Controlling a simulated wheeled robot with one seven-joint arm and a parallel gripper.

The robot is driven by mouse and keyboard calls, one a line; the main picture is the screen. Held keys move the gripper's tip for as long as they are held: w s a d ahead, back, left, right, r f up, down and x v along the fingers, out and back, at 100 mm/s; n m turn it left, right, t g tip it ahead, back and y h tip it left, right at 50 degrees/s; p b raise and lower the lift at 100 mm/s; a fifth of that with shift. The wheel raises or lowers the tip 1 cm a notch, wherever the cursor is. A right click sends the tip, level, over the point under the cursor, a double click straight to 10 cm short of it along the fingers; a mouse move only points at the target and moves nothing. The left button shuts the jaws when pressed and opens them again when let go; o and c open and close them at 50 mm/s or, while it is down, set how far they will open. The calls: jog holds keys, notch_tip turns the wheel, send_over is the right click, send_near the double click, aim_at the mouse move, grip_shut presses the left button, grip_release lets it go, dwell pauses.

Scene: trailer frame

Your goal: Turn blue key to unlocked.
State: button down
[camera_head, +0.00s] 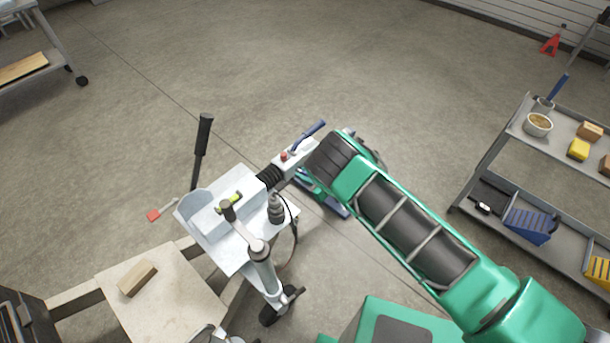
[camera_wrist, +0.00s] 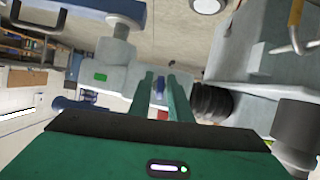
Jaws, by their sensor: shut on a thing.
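The blue key (camera_wrist: 159,86) shows as a small blue piece between the two green fingers of my gripper (camera_wrist: 161,78) in the wrist view. The fingers are shut on it, against the side of the grey coupling head (camera_wrist: 122,50). A green mark (camera_wrist: 100,77) is on the coupling to the left of the key. A red patch (camera_wrist: 163,114) shows between the fingers, partly covered. In the head view the coupling (camera_head: 295,163) is at the trailer's front end, and my arm hides the key and fingers. The key's exact angle is hard to tell.
A black bellows (camera_head: 270,177), a jack post (camera_head: 262,262) and a black lever (camera_head: 203,140) are on the trailer frame. A shelf cart (camera_head: 520,150) stands right.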

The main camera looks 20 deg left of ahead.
jog(key=shift+d+m+g, duration=0.1)
jog(key=shift+m+g, duration=0.2)
dwell(0.4)
jog(key=c, duration=1.9)
grip_release()
jog(key=v, duration=1)
jog(key=shift+d, duration=0.3)
